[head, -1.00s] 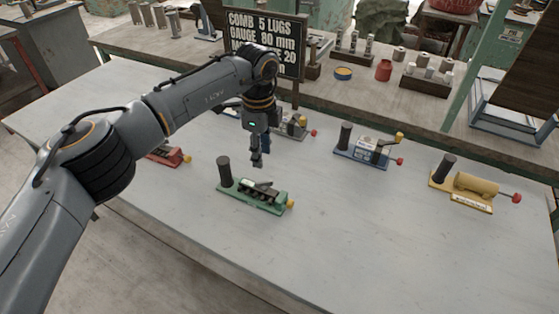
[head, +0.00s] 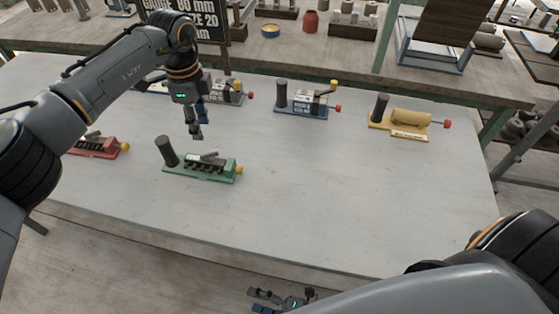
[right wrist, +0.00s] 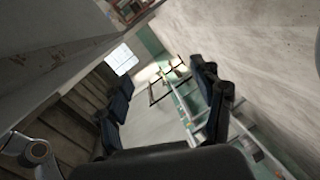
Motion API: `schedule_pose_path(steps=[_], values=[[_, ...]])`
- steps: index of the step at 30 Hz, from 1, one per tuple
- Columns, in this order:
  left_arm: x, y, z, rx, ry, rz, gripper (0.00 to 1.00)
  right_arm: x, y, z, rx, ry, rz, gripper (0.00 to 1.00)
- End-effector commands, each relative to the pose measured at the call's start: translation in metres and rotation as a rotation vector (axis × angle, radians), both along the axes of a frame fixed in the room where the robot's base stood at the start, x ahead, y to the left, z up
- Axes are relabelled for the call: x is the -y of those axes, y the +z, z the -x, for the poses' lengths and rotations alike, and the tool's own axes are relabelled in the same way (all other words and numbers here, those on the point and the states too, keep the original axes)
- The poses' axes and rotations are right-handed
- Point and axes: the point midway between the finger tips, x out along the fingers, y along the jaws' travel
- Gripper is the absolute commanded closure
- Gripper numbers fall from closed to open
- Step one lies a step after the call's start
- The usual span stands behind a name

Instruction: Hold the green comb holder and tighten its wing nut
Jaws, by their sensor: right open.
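The green comb holder (head: 200,176) lies on the grey table, with a black upright handle (head: 168,152) at its left end and dark comb parts along its top. A small yellow knob (head: 239,170), possibly the wing nut, is at its right end. My left gripper (head: 195,134) points down just above and behind the holder in the picture, apart from it; its finger gap is unclear. My right gripper (head: 256,300) is low at the bottom of the head view, in front of the table edge, open and empty. Its spread fingers also show in the right wrist view (right wrist: 160,75).
A red holder (head: 95,148) lies left of the green one. A grey device (head: 228,95), a blue device (head: 305,105) and a yellow device (head: 400,122) stand along the back. A sign (head: 190,20) rises behind. The table's front right is clear.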

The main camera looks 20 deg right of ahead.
Motion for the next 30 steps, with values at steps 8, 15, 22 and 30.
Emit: schedule_pose_path(steps=[8,15,22,30], values=[[0.000,0.000,0.000,0.000,0.000,0.000,0.62,-0.085,0.141,0.029,0.965,0.479,0.105,0.32],[0.000,0.000,0.000,0.000,0.000,0.000,0.62,-0.108,0.217,0.109,1.895,0.757,0.094,0.32],[0.000,0.000,0.000,0.000,0.000,0.000,0.62,-0.093,0.237,0.161,2.545,0.867,-0.014,0.32],[0.000,0.000,0.000,0.000,0.000,0.000,0.62,-0.048,0.245,0.127,2.498,0.984,0.077,0.32]])
